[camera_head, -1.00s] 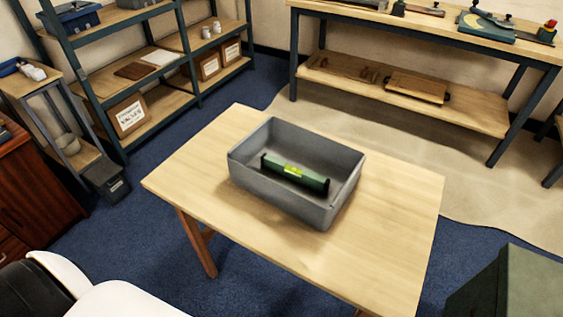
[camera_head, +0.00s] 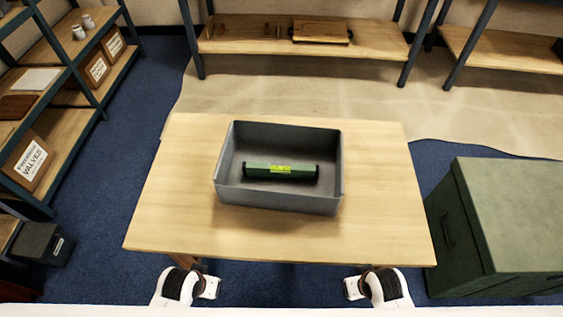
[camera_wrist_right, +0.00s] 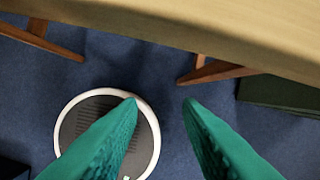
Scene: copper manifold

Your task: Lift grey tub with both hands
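The grey tub (camera_head: 280,198) stands upright on the wooden table (camera_head: 376,215), near its middle. A green spirit level (camera_head: 281,171) with a yellow vial lies inside the tub. At the bottom of the head view, my left arm's wrist shows near the left front table leg, with its gripper fingers not clearly visible. My right arm's wrist shows below the table's front edge, to the right. In the right wrist view, my right gripper (camera_wrist_right: 160,102) has two green fingers held apart with nothing between them. Both hands are apart from the tub.
A green chest (camera_head: 500,225) stands on the floor to the right of the table. Shelving with boxes (camera_head: 28,165) is at the left. A workbench with a lower shelf (camera_head: 375,40) is at the back. The tabletop around the tub is clear.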

